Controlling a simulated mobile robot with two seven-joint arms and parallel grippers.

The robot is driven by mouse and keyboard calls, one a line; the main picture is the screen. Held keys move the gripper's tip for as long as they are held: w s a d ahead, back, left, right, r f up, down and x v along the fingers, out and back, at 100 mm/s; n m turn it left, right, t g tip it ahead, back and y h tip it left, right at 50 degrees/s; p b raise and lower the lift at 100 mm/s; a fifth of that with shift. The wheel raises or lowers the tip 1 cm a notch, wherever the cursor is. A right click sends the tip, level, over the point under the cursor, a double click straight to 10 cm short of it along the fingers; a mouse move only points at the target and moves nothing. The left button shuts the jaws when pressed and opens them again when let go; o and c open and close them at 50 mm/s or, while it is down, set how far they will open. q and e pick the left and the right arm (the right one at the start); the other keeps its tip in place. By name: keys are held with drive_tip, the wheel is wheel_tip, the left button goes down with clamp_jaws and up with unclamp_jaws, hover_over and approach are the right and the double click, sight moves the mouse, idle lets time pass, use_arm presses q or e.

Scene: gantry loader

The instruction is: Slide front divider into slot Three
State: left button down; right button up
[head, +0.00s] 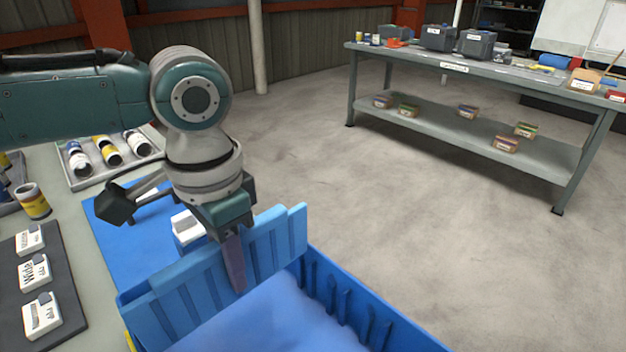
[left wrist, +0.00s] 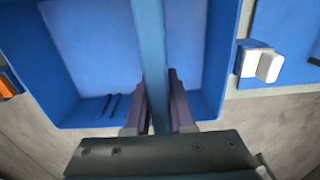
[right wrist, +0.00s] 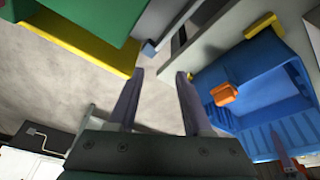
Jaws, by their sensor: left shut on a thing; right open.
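The blue divider (head: 290,235) is a flat ribbed panel, standing upright across the far end of the blue bin (head: 345,305). My left gripper (head: 234,262) is shut on its upper edge. In the left wrist view the divider (left wrist: 152,50) appears edge-on between the fingers (left wrist: 157,112), with bin floor on both sides. The bin's right wall has several ribbed slots (head: 325,285). I cannot tell whether the divider's ends sit in any slot. My right gripper (right wrist: 158,95) is open and empty, beside the bin (right wrist: 255,85) in the right wrist view; the head view does not show it.
A blue mat (head: 120,235) and white labelled blocks on a dark board (head: 62,325) lie left of the bin. A tray (head: 75,180) holds several cans. An orange piece (right wrist: 227,94) is at the bin's rim. A workbench (head: 480,75) stands across open floor.

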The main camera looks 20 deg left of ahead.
sight(238, 297)
use_arm(q)
drive_tip(key=shift+f+b, duration=3.25)
drive_tip(key=shift+f, duration=2.1)
use_arm(e)
drive_tip(key=shift+f, duration=3.35)
use_arm(q)
unclamp_jaws()
drive_tip(key=shift+r+p, duration=3.5)
drive_tip(key=shift+p, duration=0.5)
use_arm(e)
wheel_tip(238, 297, up, 8)
